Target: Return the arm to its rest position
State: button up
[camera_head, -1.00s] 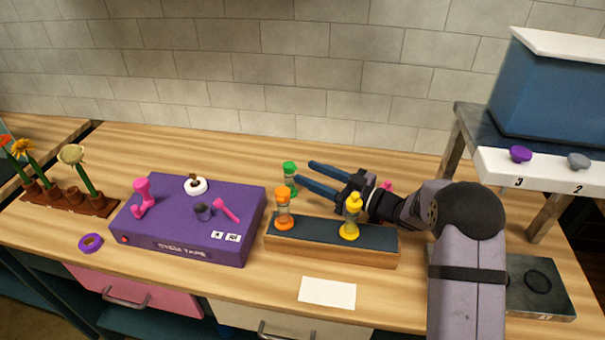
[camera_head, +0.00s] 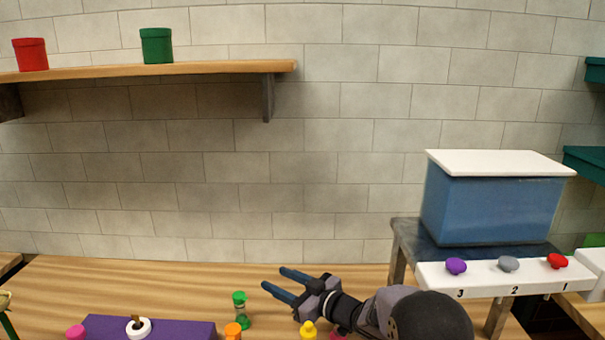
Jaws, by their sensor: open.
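My gripper (camera_head: 282,281) is at the lower middle of the head view, above the wooden counter. Its two blue fingers point left and stand apart with nothing between them. The green hourglass-like timer (camera_head: 242,311) stands upright on the counter, left of the fingertips. The tops of an orange timer (camera_head: 233,331) and a yellow timer (camera_head: 308,330) show at the bottom edge, in front of my gripper. My arm reaches in from the lower right.
A purple box (camera_head: 180,329) with a white ring (camera_head: 139,328) is at the lower left. A blue bin (camera_head: 492,208) with a white lid sits on a stand at right, behind numbered knobs (camera_head: 508,264). A wall shelf (camera_head: 200,68) holds red (camera_head: 30,55) and green (camera_head: 157,46) canisters.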

jog(key=d+r+m+t+h+p, duration=0.2)
jog(key=d+r+m+h+p, duration=0.2)
jog(key=d+h, duration=0.4)
jog(key=s+d+m+g+h+p, duration=0.3)
jog(key=s+d+h, duration=0.1)
jog(key=s+d, duration=0.35)
jog(key=s+d+r+m+g+p, duration=0.1)
jog(key=s+g+p, duration=0.3)
jog(key=s, duration=1)
jog(key=s+d+r+m+g+p, duration=0.1)
jog(key=s+d+g+p, duration=0.3)
jog(key=s, duration=1.1)
jog(key=shift+s+r+m+g+h+p, duration=0.3)
jog(key=shift+m+g+p, duration=0.55)
jog(key=shift+p, duration=0.3)
